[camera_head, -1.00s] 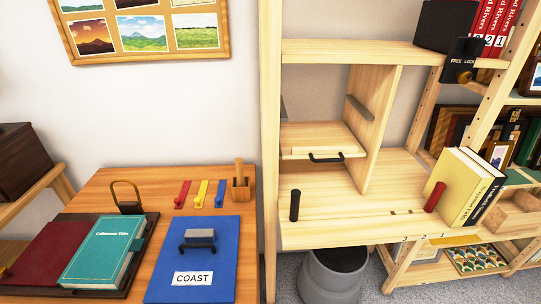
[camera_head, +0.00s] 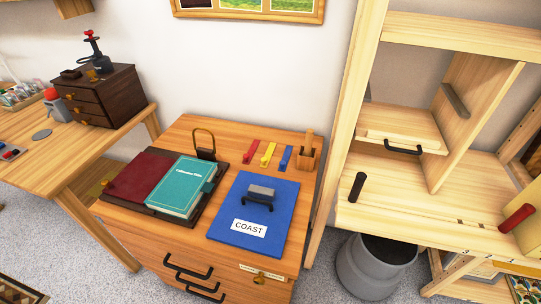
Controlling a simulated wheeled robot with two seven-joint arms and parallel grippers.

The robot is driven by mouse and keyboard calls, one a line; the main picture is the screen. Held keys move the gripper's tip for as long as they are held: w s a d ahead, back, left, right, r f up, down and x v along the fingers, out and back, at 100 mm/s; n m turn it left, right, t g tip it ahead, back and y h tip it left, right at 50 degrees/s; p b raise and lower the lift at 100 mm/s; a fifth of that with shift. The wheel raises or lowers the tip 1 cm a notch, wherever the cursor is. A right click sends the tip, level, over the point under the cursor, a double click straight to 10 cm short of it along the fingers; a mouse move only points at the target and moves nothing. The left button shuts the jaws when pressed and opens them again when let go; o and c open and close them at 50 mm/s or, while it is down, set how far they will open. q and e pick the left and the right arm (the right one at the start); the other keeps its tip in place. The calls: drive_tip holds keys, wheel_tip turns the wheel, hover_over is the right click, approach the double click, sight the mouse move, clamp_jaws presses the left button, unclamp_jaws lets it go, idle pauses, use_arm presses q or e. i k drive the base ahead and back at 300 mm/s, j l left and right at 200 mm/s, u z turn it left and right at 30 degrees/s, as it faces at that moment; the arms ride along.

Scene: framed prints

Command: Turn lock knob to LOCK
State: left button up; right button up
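No knob with a readable LOCK mark shows now. A small brass knob (camera_head: 259,278) sits on the front right of the wooden desk (camera_head: 345,60) frame's neighbouring drawer unit, beside a pale label strip (camera_head: 262,269) whose text is too small to read. I cannot tell whether it is the lock knob. Neither of my grippers is in view.
A blue board (camera_head: 235,205) marked COAST, a teal book (camera_head: 180,185) and colored tags (camera_head: 268,153) lie on the drawer unit's top. A grey bin (camera_head: 375,265) stands under the pale wooden desk. A dark drawer box (camera_head: 95,95) stands on the left table.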

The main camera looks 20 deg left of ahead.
sight(259, 281)
drive_tip(key=u, duration=0.9)
drive_tip(key=k+j+z, duration=0.15)
drive_tip(key=z, duration=0.2)
drive_tip(key=k+l+u, duration=0.1)
drive_tip(key=k, duration=0.1)
